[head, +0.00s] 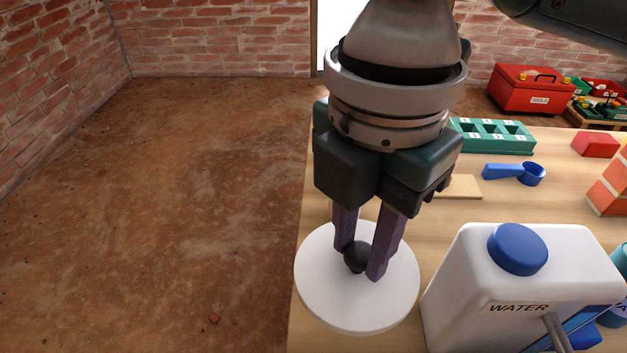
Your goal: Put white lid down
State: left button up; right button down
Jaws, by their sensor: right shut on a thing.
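The white lid (320,290) is a round white disc with a dark knob (356,256) at its middle. My right gripper (362,262) points down and is shut on the knob of the lid, one finger on each side. The lid overlaps the left edge of the wooden table (450,222) in the picture. I cannot tell whether it touches the table or hangs a little above it. My left gripper is not in view.
A white water container (460,290) with a blue cap (517,249) stands right of the lid. Farther back are a blue scoop (513,173), a green tray (492,136) and a red block (596,144). A red toolbox (524,90) stands behind. Brown floor lies left of the table.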

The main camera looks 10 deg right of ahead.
aim_at(350, 298)
notch_tip(350, 298, down, 11)
jog(key=b, duration=0.4)
jog(key=shift+r, duration=0.1)
jog(key=c, duration=0.6)
grip_release()
notch_tip(350, 298, up, 12)
jog(key=p, duration=0.5)
jog(key=shift+w+r+p, duration=0.1)
jog(key=shift+p, duration=0.3)
